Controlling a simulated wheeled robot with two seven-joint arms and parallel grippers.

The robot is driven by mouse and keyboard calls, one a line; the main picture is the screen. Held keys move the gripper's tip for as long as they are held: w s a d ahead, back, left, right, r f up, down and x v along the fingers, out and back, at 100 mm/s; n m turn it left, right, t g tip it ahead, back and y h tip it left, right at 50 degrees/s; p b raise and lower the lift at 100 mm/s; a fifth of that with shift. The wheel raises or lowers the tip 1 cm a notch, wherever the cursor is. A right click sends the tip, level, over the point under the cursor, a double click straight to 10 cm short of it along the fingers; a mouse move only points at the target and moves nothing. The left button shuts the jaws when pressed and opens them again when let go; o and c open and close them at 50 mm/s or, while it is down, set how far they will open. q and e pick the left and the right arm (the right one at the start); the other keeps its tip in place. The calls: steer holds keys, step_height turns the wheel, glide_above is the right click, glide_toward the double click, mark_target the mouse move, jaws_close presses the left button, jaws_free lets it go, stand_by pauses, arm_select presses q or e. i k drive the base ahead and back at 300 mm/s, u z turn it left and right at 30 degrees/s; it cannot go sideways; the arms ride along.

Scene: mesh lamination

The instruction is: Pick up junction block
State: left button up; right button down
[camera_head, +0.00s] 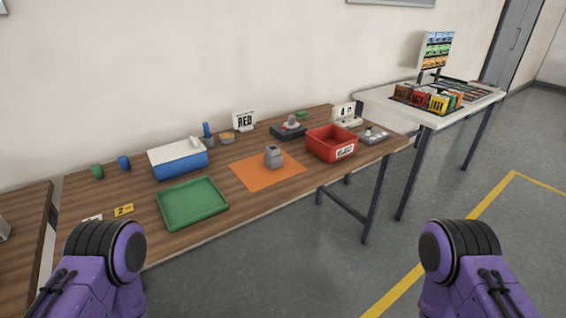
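A small grey block (274,157), which looks like the junction block, stands on an orange mat (254,181) on the wooden table. Its fine details are too small to tell. The mat lies between a green tray and a red bin. My two purple arms show at the lower left and lower right, in front of the table and well short of the block. Neither gripper is in view.
The wooden table (225,219) bears a green tray (192,203), a blue and white box (178,159), a red bin (331,144) and a yellow tag (124,210). A white table (411,106) with coloured bins stands at right. The front floor is clear.

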mark_target(274, 159)
steer(key=z, duration=0.35)
steer(key=k, duration=0.45)
steer(key=z, duration=1.2)
steer(key=i, duration=0.9)
steer(key=u, duration=0.5)
steer(key=i, duration=0.65)
steer(key=u, duration=0.7)
